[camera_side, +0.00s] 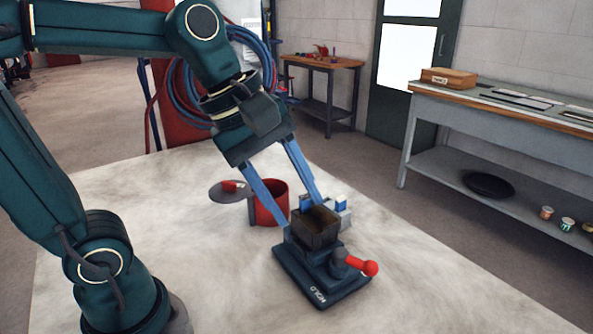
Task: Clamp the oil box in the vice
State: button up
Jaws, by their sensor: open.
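I cannot tell whether the vice jaws press on the box. My gripper (303,214) reaches down from the upper left, its two long blue fingers open, one on the left side of the box and one behind it. The fingertips are partly hidden, so contact is unclear.
A red can (270,203) stands just behind the left finger, with a grey lid-like disc (229,191) beside it. Small blue-and-white blocks (341,203) sit behind the vice. The tabletop is clear in front and right. A workbench (425,92) stands at the back right.

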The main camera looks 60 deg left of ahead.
jog(key=s+a+f+m+y, duration=0.1)
jog(key=s+f+m, duration=0.1)
jog(key=m, duration=0.4)
jog(key=s+a+f+m+t+y, duration=0.1)
jog(key=s+a+f+m, duration=0.1)
jog(key=s+m, duration=0.2)
jog(key=m, duration=0.3)
jog(key=shift+s+f, duration=0.25)
jog(key=shift+s, duration=0.05)
jog(key=shift+a, duration=0.1)
